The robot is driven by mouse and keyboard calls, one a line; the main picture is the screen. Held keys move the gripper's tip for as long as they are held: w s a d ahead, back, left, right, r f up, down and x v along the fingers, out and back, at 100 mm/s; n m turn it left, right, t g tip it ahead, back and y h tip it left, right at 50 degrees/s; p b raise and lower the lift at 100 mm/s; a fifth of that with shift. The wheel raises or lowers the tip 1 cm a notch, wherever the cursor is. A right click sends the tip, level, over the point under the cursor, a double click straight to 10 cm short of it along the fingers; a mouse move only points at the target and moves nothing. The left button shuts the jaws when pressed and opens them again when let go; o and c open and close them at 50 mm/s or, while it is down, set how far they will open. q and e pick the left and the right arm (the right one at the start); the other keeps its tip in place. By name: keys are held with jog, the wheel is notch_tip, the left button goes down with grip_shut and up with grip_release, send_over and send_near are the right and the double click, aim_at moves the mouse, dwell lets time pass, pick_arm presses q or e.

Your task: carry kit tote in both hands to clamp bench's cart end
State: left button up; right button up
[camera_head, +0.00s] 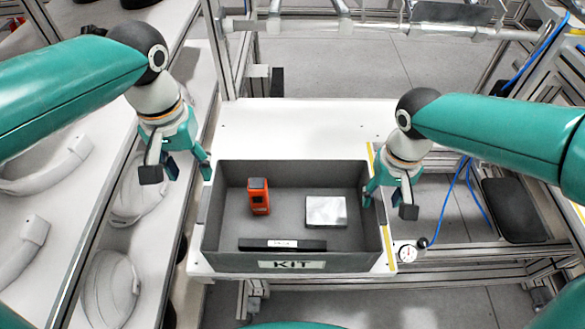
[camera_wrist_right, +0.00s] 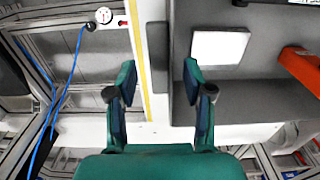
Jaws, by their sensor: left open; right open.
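The grey kit tote (camera_head: 228,262), labelled KIT at its front, sits on a white bench top (camera_head: 300,120). Inside lie an orange device (camera_head: 259,196), a light square block (camera_head: 326,211) and a dark bar (camera_head: 282,245). My left gripper (camera_head: 179,173) is open and empty, with its inner finger near the tote's left wall; I cannot tell if they touch. My right gripper (camera_head: 388,206) is open at the tote's right wall. In the right wrist view, that gripper (camera_wrist_right: 154,90) has the wall (camera_wrist_right: 158,55) between its spread fingers.
Left of the bench are shelves with white helmet shells (camera_head: 112,288). A round gauge (camera_head: 407,253) and a blue cable (camera_head: 447,205) are right of the tote. A metal frame rail (camera_head: 380,29) runs behind. The bench top behind the tote is clear.

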notch_tip(320, 180, up, 9)
jog(key=shift+r, duration=0.15)
dwell(0.5)
